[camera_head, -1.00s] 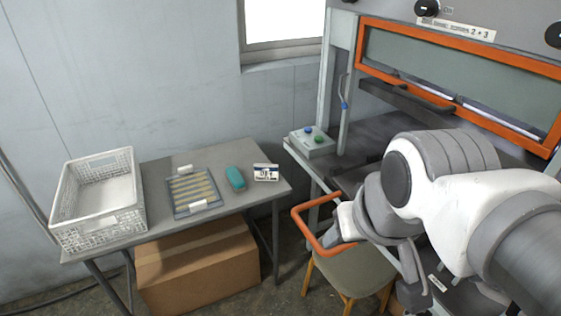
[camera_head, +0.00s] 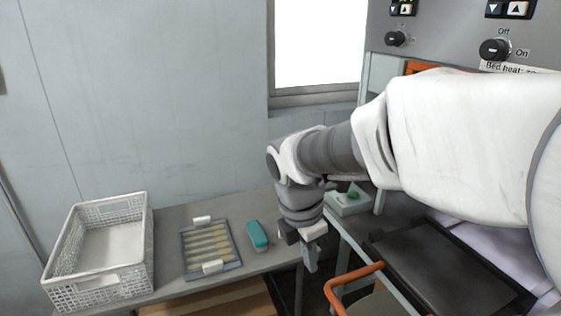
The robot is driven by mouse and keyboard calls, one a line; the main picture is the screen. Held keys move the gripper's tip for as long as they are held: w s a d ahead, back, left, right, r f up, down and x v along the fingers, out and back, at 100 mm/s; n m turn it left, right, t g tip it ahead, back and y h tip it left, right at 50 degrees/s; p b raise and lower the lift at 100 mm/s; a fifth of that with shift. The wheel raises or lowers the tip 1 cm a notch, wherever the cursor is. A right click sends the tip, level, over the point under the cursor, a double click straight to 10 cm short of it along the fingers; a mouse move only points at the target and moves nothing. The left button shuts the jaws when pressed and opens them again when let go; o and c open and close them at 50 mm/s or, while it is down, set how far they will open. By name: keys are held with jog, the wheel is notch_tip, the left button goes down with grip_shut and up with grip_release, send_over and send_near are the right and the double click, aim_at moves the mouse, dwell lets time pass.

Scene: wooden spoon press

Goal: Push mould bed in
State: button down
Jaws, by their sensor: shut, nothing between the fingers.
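The press (camera_head: 440,40) stands at the right, largely hidden behind my arm. A dark, flat, rimmed plate (camera_head: 440,265), which looks like the mould bed, lies at its lower right. An orange bar handle (camera_head: 352,280) sticks out at the press's front left, cut off by the bottom edge. How far in the bed sits cannot be told. My gripper (camera_head: 310,262) points down, shut and empty, over the gap between side table and press, left of and above the handle in the picture. It appears apart from the handle.
The grey side table (camera_head: 175,222) carries a white plastic crate (camera_head: 100,282), a tray of wooden pieces (camera_head: 210,247) and a teal object (camera_head: 257,235). A button box with a green button (camera_head: 353,195) sits on the press corner. A cardboard box (camera_head: 215,300) is below the table.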

aim_at(399, 259)
jog(key=w+d+f+n+b, duration=0.1)
jog(key=w+d+f, duration=0.1)
jog(key=f, duration=0.4)
jog(key=w+d+f+b, duration=0.2)
jog(key=f, duration=0.4)
jog(key=shift+w+f+n, duration=0.25)
jog(key=shift+f+n, duration=0.05)
jog(key=shift+n, duration=0.1)
jog(key=shift+w+d+r, duration=0.1)
jog(key=shift+w+d, duration=0.05)
jog(key=shift+d, duration=0.3)
jog(key=w+d+p, duration=0.2)
jog(key=d+p, duration=0.1)
jog(key=d, duration=0.4)
jog(key=w+d+p, duration=0.3)
jog(key=d+p, duration=0.1)
jog(key=d, duration=0.2)
jog(key=w+d+p, duration=0.2)
jog(key=d+p, duration=0.2)
jog(key=d, duration=0.3)
jog(key=shift+w+d, duration=0.15)
jog(key=shift+d, duration=0.15)
jog(key=shift+a, duration=0.2)
